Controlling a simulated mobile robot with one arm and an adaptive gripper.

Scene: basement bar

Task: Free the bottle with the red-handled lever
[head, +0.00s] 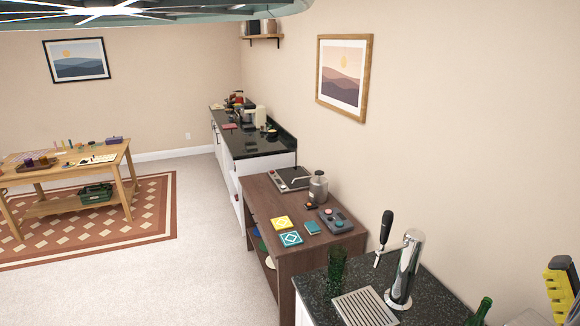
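A green bottle (480,312) shows only its neck and shoulder at the bottom edge, at the right end of the dark speckled counter (437,292). The rest of it is cut off, so I cannot see what holds it. No red-handled lever can be made out. The one lever I can make out is a black-handled tap handle (385,228) by the chrome tap column (405,268). My gripper is not in view.
A dark green glass vessel (335,272) and a metal drip tray (364,308) are on the counter. A yellow and black object (561,290) is at the right edge. A brown cabinet (262,202) bears tiles, a canister and a hotplate. Carpet (205,240) lies free at left.

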